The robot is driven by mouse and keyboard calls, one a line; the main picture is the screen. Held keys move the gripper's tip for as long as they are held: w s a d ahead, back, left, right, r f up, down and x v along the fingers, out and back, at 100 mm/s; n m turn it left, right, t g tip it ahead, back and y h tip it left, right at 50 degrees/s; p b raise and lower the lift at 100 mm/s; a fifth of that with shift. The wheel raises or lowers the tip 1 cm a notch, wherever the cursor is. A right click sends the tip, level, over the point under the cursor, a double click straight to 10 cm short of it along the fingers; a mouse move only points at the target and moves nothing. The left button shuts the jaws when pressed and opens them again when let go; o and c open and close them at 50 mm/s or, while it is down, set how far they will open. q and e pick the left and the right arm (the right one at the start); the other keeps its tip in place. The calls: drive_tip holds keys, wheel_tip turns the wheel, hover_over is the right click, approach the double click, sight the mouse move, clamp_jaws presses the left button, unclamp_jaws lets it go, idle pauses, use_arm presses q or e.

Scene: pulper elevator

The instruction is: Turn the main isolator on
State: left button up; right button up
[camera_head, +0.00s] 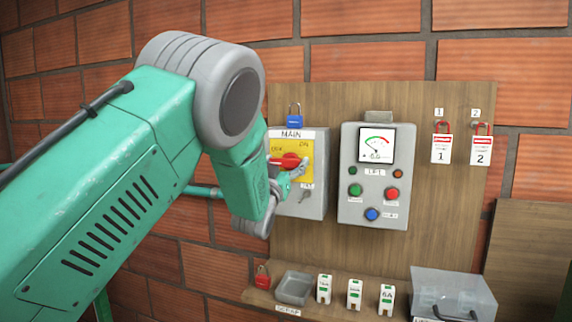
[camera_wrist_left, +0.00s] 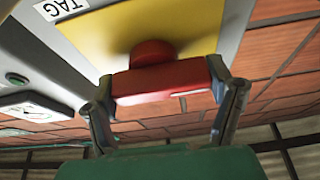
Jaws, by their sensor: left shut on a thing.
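The main isolator (camera_head: 313,172) is a grey box marked MAIN with a yellow plate (camera_head: 305,147) and a red rotary handle (camera_head: 287,161). In the head view the handle lies roughly level, and my arm hides the box's left part. My left gripper (camera_head: 296,173) is at the handle. In the left wrist view the fingers of the left gripper (camera_wrist_left: 165,100) are shut on the two ends of the red handle (camera_wrist_left: 160,82), in front of the yellow plate (camera_wrist_left: 110,32). My right gripper is not in view.
A blue padlock (camera_head: 295,122) is above the isolator. A grey control box (camera_head: 347,205) with a gauge and buttons stands to its right. A shelf below holds a grey tray (camera_head: 294,288), small labelled blocks (camera_head: 355,294) and a clear box (camera_head: 452,290).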

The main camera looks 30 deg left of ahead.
use_arm(q)
drive_tip(key=shift+d+m+h+b, duration=0.1)
drive_tip(key=shift+m+h+b, duration=0.35)
drive_tip(key=shift+m, duration=0.45)
drive_tip(key=m+h+b, duration=0.1)
drive_tip(key=m, duration=0.1)
drive_tip(key=m+h+b, duration=0.1)
drive_tip(key=m, duration=0.1)
drive_tip(key=shift+m+h, duration=0.25)
drive_tip(key=shift+m, duration=0.15)
drive_tip(key=m+h+b, duration=0.1)
drive_tip(key=m+h, duration=0.1)
drive_tip(key=m, duration=0.1)
drive_tip(key=shift+m, duration=0.4)
drive_tip(key=m+g+h+b, duration=0.1)
drive_tip(key=m, duration=0.2)
drive_tip(key=shift+r, duration=0.1)
drive_tip(key=m, duration=0.2)
drive_tip(key=m+g+h, duration=0.1)
drive_tip(key=m, duration=0.1)
drive_tip(key=shift+w+d+g+b, duration=0.1)
drive_tip(key=shift+d+g+b, duration=0.05)
drive_tip(key=shift+g+b, duration=0.2)
drive_tip(key=m, duration=0.2)
drive_tip(key=m+g, duration=0.1)
drive_tip(key=m, duration=0.1)
drive_tip(key=shift+d+m+g, duration=0.1)
drive_tip(key=shift+m+g, duration=0.15)
drive_tip(key=shift+m, duration=0.05)
